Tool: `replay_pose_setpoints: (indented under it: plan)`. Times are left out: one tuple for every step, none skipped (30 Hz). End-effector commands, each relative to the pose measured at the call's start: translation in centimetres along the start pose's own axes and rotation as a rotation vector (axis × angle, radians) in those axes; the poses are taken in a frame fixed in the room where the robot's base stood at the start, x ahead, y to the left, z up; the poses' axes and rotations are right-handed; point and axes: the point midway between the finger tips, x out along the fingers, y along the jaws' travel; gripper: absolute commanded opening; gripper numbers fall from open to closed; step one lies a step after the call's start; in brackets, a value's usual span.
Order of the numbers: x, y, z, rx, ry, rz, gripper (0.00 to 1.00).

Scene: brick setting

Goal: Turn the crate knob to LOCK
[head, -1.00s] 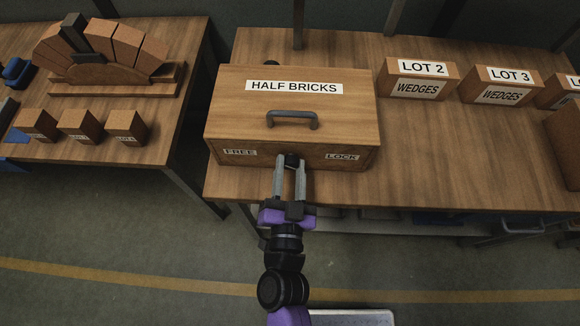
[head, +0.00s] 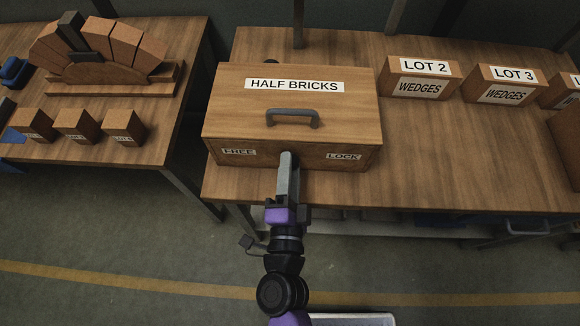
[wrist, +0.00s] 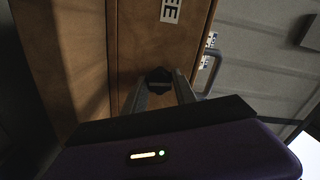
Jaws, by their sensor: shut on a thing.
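The wooden crate (head: 225,125), labelled HALF BRICKS, stands on the workbench. Its front face has a FREE label (head: 238,152) at left and a LOCK label (head: 343,156) at right. The dark knob (head: 289,154) is between them, mostly hidden behind my fingers in the head view. In the wrist view the knob (wrist: 159,76) sits between the fingertips, and the crate front looks turned on its side. My gripper (head: 288,160) is shut on the knob, its fingers one above the other in the head view. I cannot tell which way the knob points.
A grey handle (head: 293,118) is on the crate lid. Boxes labelled LOT 2 (head: 420,78) and LOT 3 (head: 503,84) stand to the right. Another bench at left carries a brick arch (head: 103,58) and small blocks.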

Motion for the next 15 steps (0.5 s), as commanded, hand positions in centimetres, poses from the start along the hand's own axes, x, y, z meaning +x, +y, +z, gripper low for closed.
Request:
replay_pose_setpoints:
  plan:
    - [-0.01,0.06,-0.11,0.016,0.003,0.000,0.00]
    - [-0.01,0.05,-0.11,0.025,0.003,0.000,0.00]
    - [-0.01,0.05,-0.11,0.034,0.003,0.000,0.00]
    - [-0.01,0.05,-0.12,0.040,0.003,0.000,0.00]
    - [-0.01,0.05,-0.12,0.046,0.004,0.000,0.00]
    - [-0.01,0.06,-0.12,0.052,0.004,0.001,0.00]
    - [-0.01,0.06,-0.13,0.056,0.004,0.001,0.00]
    - [-0.01,0.06,-0.13,0.059,0.004,0.001,0.00]
    - [-0.01,0.06,-0.13,0.062,0.004,0.001,0.00]
    - [-0.01,0.06,-0.13,0.064,0.004,0.001,0.00]
    - [-0.01,0.07,-0.14,0.065,0.004,0.001,0.00]
    - [-0.01,0.07,-0.14,0.065,0.004,0.001,0.00]
    - [-0.01,0.07,-0.14,0.065,0.004,0.001,0.00]
    - [-0.01,0.07,-0.15,0.065,0.004,0.001,0.00]
    - [-0.01,0.07,-0.14,0.065,0.004,0.001,0.00]
